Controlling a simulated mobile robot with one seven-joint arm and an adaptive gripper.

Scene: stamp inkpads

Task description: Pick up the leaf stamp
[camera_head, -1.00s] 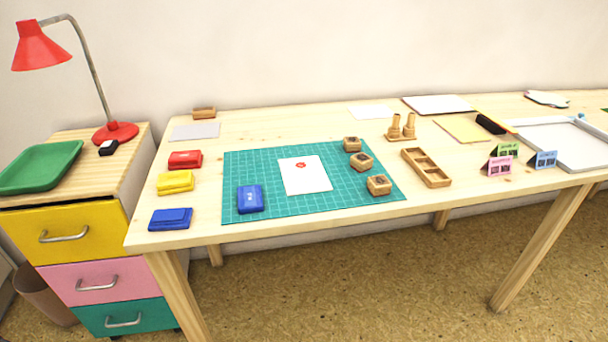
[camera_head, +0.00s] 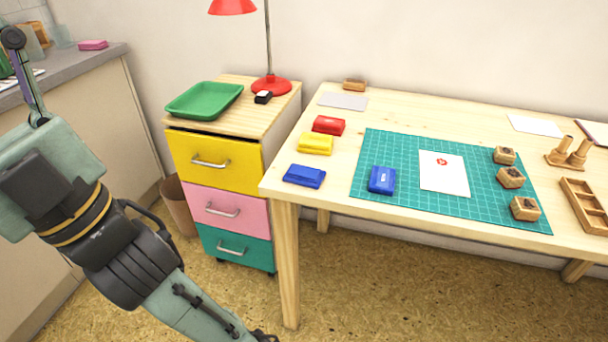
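Three small wooden stamps stand along the right side of the green cutting mat (camera_head: 400,150): a far stamp (camera_head: 504,155), a middle stamp (camera_head: 511,178) and a near stamp (camera_head: 525,208). Each has a dark mark on top, too small to read, so I cannot tell which is the leaf stamp. Part of my arm shows at the left, well away from the stamps and beyond the table's left end. I cannot make out my gripper in this view.
Blue (camera_head: 382,180), red (camera_head: 328,125) and yellow (camera_head: 315,144) inkpads and another blue one (camera_head: 304,176) lie left of a printed white sheet (camera_head: 444,174). A wooden compartment tray (camera_head: 585,205) is at right. A drawer cabinet (camera_head: 213,158) stands left of the table.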

